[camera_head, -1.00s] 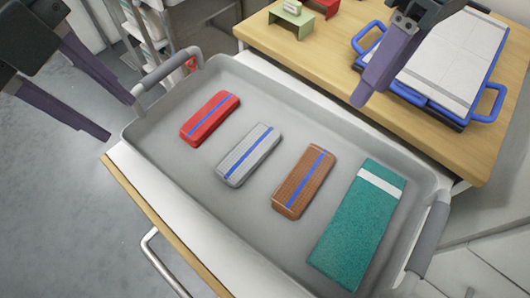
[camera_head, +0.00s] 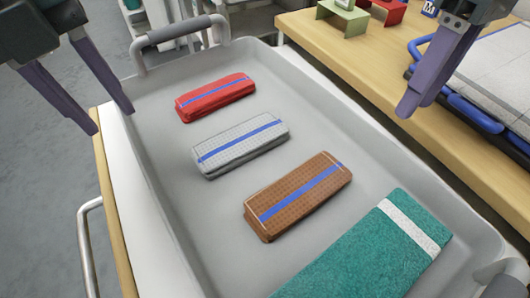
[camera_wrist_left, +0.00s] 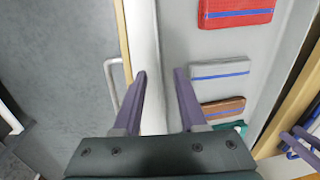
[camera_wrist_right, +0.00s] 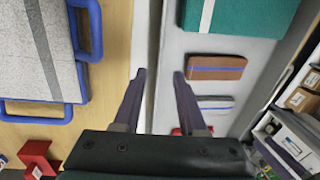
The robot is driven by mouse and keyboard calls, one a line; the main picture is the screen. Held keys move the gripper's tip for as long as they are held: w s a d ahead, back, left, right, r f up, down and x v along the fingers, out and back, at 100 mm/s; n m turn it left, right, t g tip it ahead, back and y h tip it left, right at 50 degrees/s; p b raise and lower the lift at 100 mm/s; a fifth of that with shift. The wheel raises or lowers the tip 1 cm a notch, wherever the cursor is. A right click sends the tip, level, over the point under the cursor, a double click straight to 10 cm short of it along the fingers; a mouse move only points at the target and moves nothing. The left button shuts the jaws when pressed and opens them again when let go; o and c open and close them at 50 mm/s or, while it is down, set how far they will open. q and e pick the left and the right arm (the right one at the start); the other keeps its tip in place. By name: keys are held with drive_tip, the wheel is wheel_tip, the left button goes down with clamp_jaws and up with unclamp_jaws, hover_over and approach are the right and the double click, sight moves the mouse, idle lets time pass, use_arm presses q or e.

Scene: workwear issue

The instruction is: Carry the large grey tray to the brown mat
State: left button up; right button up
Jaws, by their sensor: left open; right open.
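The large grey tray (camera_head: 150,100) stands on a white-topped cabinet and fills the middle of the head view. In it lie a red folded item (camera_head: 215,97), a grey one (camera_head: 240,145), a brown one (camera_head: 297,194) and a teal one (camera_head: 370,255). One tray handle (camera_head: 178,32) is at the far end, another (camera_head: 503,285) at the lower right corner. My left gripper (camera_head: 112,120) is open and empty above the tray's left edge. My right gripper (camera_head: 415,100) is open and empty over the right side. I see no brown mat.
A wooden table (camera_head: 350,60) adjoins on the right. It bears a blue-handled tray (camera_head: 455,98) with a pale cover, a green stand (camera_head: 343,18) and a red block (camera_head: 388,10). A metal rail (camera_head: 86,240) is on the cabinet's left side. Grey floor lies open at left.

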sight(132, 145)
use_arm(q)
drive_tip(key=f, duration=0.5)
drive_tip(key=d+f, duration=0.1)
drive_tip(key=f, duration=0.2)
drive_tip(key=shift+w+f, duration=0.2)
drive_tip(key=shift+f, duration=0.1)
use_arm(e)
drive_tip(key=f, duration=0.5)
drive_tip(key=a+f, duration=0.1)
drive_tip(key=f, duration=0.2)
drive_tip(key=shift+s+f, duration=0.3)
drive_tip(key=shift+s, duration=0.05)
drive_tip(key=shift+d, duration=0.1)
use_arm(q)
clamp_jaws()
use_arm(e)
clamp_jaws()
use_arm(q)
drive_tip(key=shift+r, duration=0.1)
use_arm(e)
drive_tip(key=shift+r, duration=0.1)
